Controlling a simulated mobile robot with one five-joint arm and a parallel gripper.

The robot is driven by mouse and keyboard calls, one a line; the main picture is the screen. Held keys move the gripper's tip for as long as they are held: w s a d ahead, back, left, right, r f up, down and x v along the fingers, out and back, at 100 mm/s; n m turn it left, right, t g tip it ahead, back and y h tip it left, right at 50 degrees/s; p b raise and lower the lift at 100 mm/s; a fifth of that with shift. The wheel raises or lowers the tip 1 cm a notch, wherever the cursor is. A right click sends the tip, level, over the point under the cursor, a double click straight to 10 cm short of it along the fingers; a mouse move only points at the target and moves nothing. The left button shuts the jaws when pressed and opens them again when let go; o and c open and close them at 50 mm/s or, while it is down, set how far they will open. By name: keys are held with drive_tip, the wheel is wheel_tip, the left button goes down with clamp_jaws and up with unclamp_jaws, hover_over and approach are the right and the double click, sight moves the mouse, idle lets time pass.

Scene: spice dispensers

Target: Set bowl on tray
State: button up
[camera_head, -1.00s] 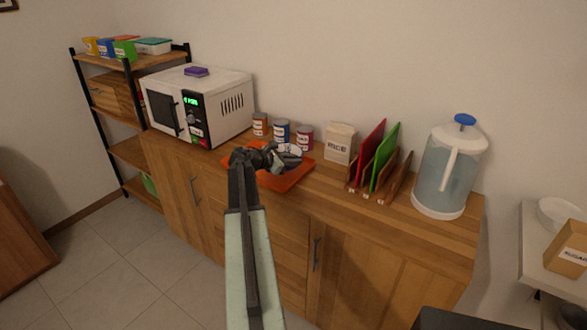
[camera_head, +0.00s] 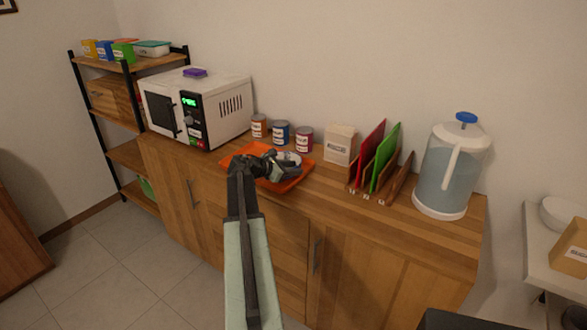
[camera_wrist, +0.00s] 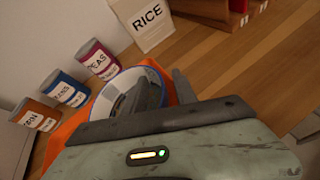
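A white bowl with a blue rim (camera_wrist: 122,84) is over the orange tray (camera_wrist: 63,130), at or close to its surface; I cannot tell whether it touches. In the head view the bowl (camera_head: 291,157) is over the right part of the tray (camera_head: 238,158), partly hidden by my gripper (camera_head: 280,166). In the wrist view my gripper (camera_wrist: 168,92) straddles the bowl's right wall, one dark finger inside and one outside. It appears shut on that wall. The bowl's underside is hidden.
Three cans (camera_head: 281,132) stand behind the tray, with a rice box (camera_head: 340,144) to their right. A microwave (camera_head: 197,108) stands left of the tray. A rack of colored boards (camera_head: 377,165) and a water jug (camera_head: 450,170) are to the right. Bare wooden counter (camera_head: 335,186) lies right of the tray.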

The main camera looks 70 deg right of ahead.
drive_tip(key=p+v, duration=0.4)
drive_tip(key=v, duration=0.8)
drive_tip(key=w+a+f+m+t+y, duration=0.2)
drive_tip(key=w+a+f, duration=0.1)
drive_tip(key=w+a, duration=0.55)
drive_tip(key=w+a+f+m+t+y, duration=0.15)
drive_tip(key=w+a+f, duration=0.35)
drive_tip(key=a, duration=0.7)
drive_tip(key=w+a+f+m+t+y, duration=0.1)
drive_tip(key=w+a+f+t, duration=0.15)
drive_tip(key=w+a, duration=0.65)
drive_tip(key=a+f+m+y, duration=0.2)
drive_tip(key=a+y, duration=0.1)
drive_tip(key=a, duration=1.6)
drive_tip(key=w+a+f+m+t+y, duration=0.1)
drive_tip(key=a+y, duration=0.3)
drive_tip(key=a, duration=1.5)
drive_tip(key=shift+w+a+f+m, duration=0.25)
drive_tip(key=shift+f+m, duration=0.25)
drive_tip(key=shift+m, duration=0.15)
